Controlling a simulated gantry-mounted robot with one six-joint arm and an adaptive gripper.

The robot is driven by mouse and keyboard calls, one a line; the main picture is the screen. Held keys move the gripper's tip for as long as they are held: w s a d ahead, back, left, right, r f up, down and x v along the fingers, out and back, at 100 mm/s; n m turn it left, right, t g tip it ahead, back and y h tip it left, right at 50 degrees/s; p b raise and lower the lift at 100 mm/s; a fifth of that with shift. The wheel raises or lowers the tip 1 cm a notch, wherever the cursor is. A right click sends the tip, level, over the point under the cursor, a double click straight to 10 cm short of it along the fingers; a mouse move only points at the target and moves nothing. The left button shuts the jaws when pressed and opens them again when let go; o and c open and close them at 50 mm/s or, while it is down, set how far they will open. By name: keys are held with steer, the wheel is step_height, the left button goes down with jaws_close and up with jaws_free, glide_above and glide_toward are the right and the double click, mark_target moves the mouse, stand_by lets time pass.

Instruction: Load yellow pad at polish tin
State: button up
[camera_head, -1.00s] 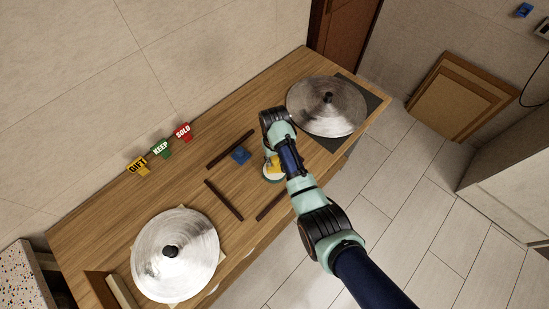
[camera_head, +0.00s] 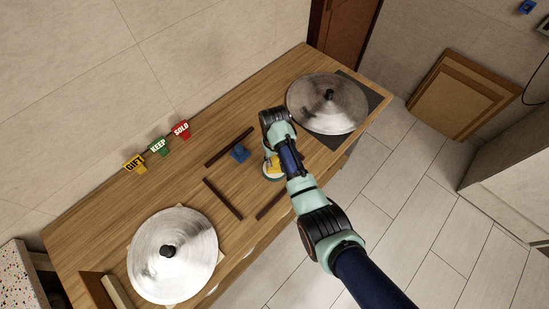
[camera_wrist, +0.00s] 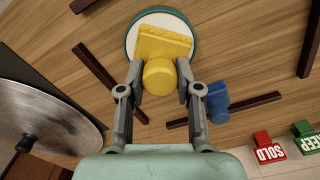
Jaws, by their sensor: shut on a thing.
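The yellow pad (camera_wrist: 165,45) has a rounded knob and a flat block. In the wrist view my gripper (camera_wrist: 160,84) is shut on the knob. The block lies over the pale face of the round, green-rimmed polish tin (camera_wrist: 187,17); I cannot tell whether it touches. In the head view the yellow pad (camera_head: 272,164) and the polish tin (camera_head: 274,177) show partly beside my arm, which hides much of my gripper. A blue pad (camera_head: 239,153) rests on the wooden counter, and also shows in the wrist view (camera_wrist: 217,102).
A metal lid (camera_head: 327,104) lies on a dark mat at the right end, another lid (camera_head: 172,256) at the left end. Dark strips (camera_head: 222,198) lie around the middle of the counter (camera_head: 185,190). GIFT, KEEP and SOLD tags (camera_head: 158,146) stand along the back edge.

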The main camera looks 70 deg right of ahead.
steer(key=shift+f, duration=0.6)
stand_by(1.6)
step_height(320, 180, up, 7)
steer(key=p, duration=0.7)
steer(key=shift+r, duration=0.15)
